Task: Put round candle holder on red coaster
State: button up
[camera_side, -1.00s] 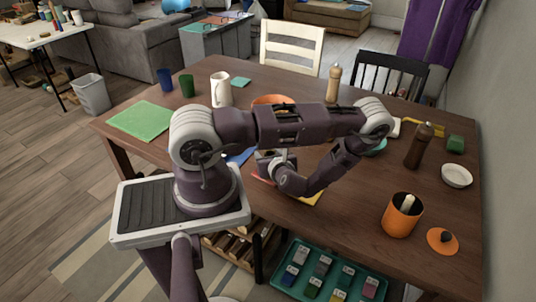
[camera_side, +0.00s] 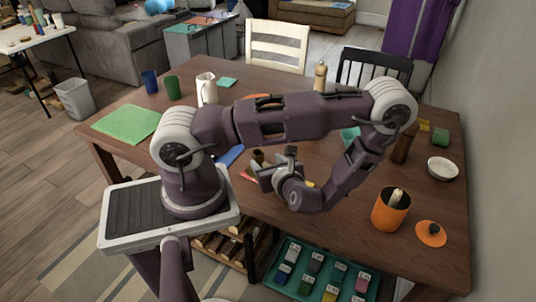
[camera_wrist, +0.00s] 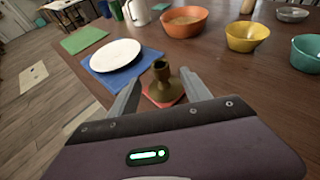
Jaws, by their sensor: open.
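A dark olive candle holder (camera_wrist: 163,85) with a narrow neck and a wide round base stands upright. A red coaster (camera_wrist: 152,99) shows under and around its base, so it appears to rest on it. In the side view the holder (camera_side: 258,157) is just behind my gripper (camera_side: 264,176), with a bit of red coaster (camera_side: 248,174) showing to the left. My gripper (camera_wrist: 160,82) is open in the wrist view, with one finger on each side of the holder and visible gaps between. The near part of the coaster is hidden by my gripper.
A white plate (camera_wrist: 115,54) on a blue mat (camera_wrist: 93,77) lies left of the holder. Orange (camera_wrist: 185,22), yellow (camera_wrist: 246,37) and teal (camera_wrist: 305,53) bowls stand behind and to the right. An orange canister (camera_side: 388,212) stands at the table's right. The table's front edge is close.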

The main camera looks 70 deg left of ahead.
jog(key=s+d+r+n+t+h, duration=0.2)
jog(key=d+r+n+h, duration=0.4)
jog(key=r, duration=0.8)
jog(key=s+d+r+n+t+h, duration=0.3)
jog(key=d+r+n+h, duration=0.4)
jog(key=d+r+n, duration=0.4)
jog(key=d+r+t, duration=0.1)
jog(key=d+r, duration=0.2)
jog(key=shift+s+r, duration=0.15)
jog(key=shift+r, duration=0.25)
